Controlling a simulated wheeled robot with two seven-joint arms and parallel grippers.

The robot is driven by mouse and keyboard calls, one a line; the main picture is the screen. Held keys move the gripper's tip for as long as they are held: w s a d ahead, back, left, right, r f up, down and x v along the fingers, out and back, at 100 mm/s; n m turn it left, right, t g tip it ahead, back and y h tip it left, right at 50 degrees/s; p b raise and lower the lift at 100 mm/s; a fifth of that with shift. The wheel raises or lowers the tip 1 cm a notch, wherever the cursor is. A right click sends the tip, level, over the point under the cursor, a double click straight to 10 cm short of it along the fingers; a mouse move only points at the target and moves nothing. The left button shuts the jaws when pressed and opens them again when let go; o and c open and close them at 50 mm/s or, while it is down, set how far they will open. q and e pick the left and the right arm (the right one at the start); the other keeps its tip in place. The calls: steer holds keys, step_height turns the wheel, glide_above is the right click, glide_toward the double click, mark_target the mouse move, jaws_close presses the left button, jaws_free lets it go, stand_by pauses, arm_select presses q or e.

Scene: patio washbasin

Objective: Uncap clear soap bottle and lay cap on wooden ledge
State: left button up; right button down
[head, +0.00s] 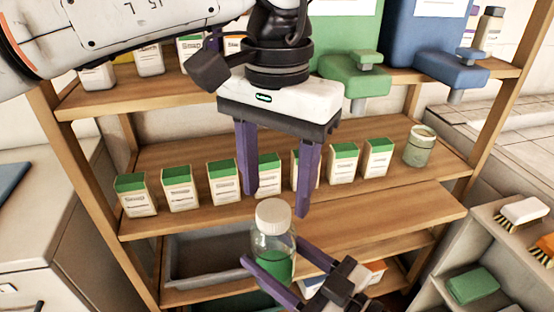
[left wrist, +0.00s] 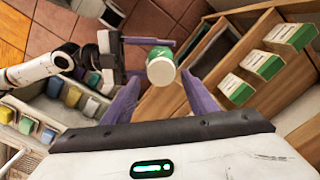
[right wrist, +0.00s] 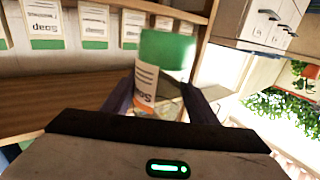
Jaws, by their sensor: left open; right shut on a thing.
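The clear soap bottle (head: 272,245) stands upright in the head view, with green liquid inside and a white cap (head: 273,214) on its top. My right gripper (head: 272,250) is shut on the bottle's body, its purple fingers on either side. My left gripper (head: 276,204) is open above, pointing down, with its fingertips near the cap's height. In the left wrist view the cap (left wrist: 160,70) shows ahead of and between the open fingers, apart from both. In the right wrist view the bottle (right wrist: 165,70) sits between the fingers. The wooden ledge (head: 400,212) is bare, to the bottle's right.
A row of soap boxes (head: 225,182) with green tops stands on the shelf behind, with a jar (head: 420,147) at its right end. Green and blue dispensers (head: 355,75) are above. A grey tray (head: 205,252) lies lower left. Brushes (head: 522,212) are at right.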

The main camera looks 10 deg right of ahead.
mark_target(277, 210)
arm_select(q)
steer(key=shift+f, duration=1.65)
